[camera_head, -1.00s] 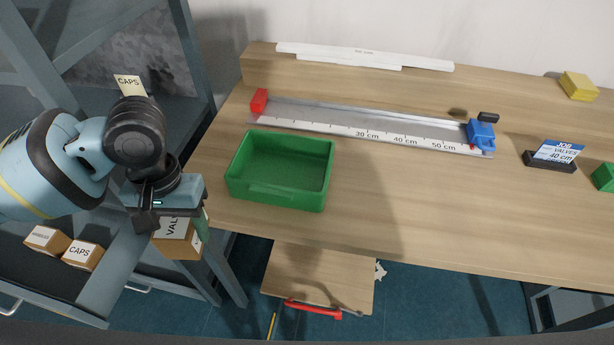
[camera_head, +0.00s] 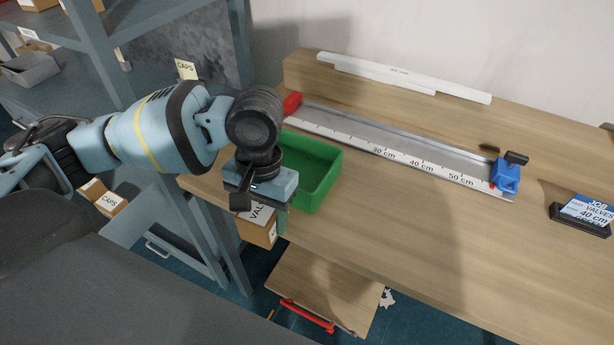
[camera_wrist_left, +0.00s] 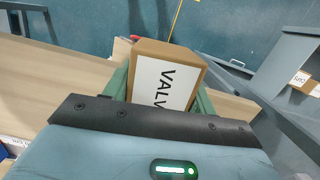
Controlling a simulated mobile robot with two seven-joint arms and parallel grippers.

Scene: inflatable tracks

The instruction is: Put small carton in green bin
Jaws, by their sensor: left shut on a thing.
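The small carton (camera_head: 257,227) is a brown box with a white label reading "VAL...". My left gripper (camera_head: 268,215) is shut on it and holds it at the near left edge of the workbench, in front of the green bin. In the left wrist view the carton (camera_wrist_left: 166,75) sits between the green fingers, its label partly reading "VALV". The green bin (camera_head: 318,187) is an open box on the bench. My left arm hides its left part, and the visible inside looks empty. My right gripper is in neither view.
The wooden workbench (camera_head: 400,245) holds a metal ruler track (camera_head: 400,155) with a red end block and a blue stop (camera_head: 505,174). A job sign (camera_head: 582,212) stands at the right. Grey shelving with a "CAPS" carton (camera_head: 103,199) is at the left. The bench front is clear.

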